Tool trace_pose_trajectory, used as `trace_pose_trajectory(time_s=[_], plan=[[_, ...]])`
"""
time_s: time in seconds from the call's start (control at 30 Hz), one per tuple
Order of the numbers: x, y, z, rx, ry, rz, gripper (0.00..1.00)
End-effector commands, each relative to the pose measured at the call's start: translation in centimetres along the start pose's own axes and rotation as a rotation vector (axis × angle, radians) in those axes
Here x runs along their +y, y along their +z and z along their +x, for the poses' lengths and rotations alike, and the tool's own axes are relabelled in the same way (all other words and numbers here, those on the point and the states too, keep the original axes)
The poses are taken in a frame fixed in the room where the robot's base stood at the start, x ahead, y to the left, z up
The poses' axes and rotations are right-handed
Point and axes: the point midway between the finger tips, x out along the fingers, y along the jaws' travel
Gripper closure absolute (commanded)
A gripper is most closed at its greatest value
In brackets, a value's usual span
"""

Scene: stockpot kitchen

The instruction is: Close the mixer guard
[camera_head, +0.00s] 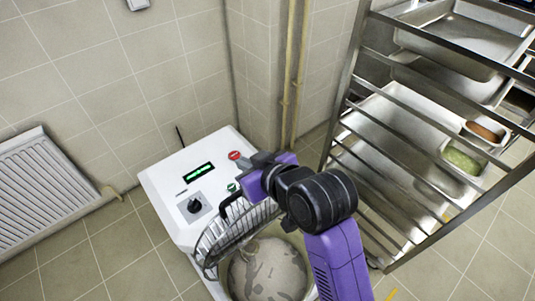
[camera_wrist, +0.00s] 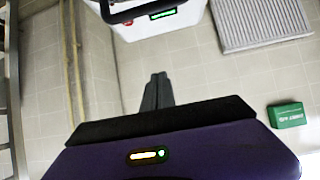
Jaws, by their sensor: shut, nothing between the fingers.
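The white mixer (camera_head: 165,185) stands on the floor near the wall corner, with a display, a black knob and red and green buttons on top. Its wire guard (camera_head: 222,240) is tilted up over the bowl (camera_head: 268,272), whose contents show below it. The guard's right end is hidden behind my arm. A black handle shows on the guard, and a black bar shows against the mixer (camera_wrist: 165,20) in the wrist view. My gripper (camera_head: 258,160) is shut and empty, near the mixer's right rear edge. Its fingers (camera_wrist: 157,92) point toward the mixer; contact cannot be told.
A metal rack (camera_head: 345,95) with steel trays and food pans stands close on the right. Pipes (camera_head: 292,75) run up the wall corner. A radiator (camera_head: 40,195) is on the left. A green box (camera_wrist: 288,115) lies on the floor in the wrist view.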

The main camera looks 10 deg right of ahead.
Motion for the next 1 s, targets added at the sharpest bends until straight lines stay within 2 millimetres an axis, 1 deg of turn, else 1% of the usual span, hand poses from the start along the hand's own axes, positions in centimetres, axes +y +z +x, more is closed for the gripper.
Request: trace_pose_trajectory(time_s=[0.03,0.1,0.23,0.33,0.47,0.7,0.87,0.9,1.0], plan=[[-0.3,1.1,0.1,-0.040,-0.013,-0.005,1.00],[-0.6,2.1,0.1,-0.081,-0.027,-0.014,1.00],[-0.9,3.1,0.1,-0.120,-0.037,-0.023,1.00],[-0.9,3.3,0.8,-0.125,-0.038,-0.027,1.00],[-0.9,3.5,2.6,-0.126,-0.038,-0.027,1.00],[-1.1,4.0,7.0,-0.125,-0.038,-0.027,1.00],[-1.2,4.3,9.8,-0.123,-0.038,-0.026,1.00],[-1.2,4.7,9.9,-0.125,-0.037,-0.026,1.00],[-1.1,6.0,8.9,-0.124,-0.036,-0.027,1.00]])
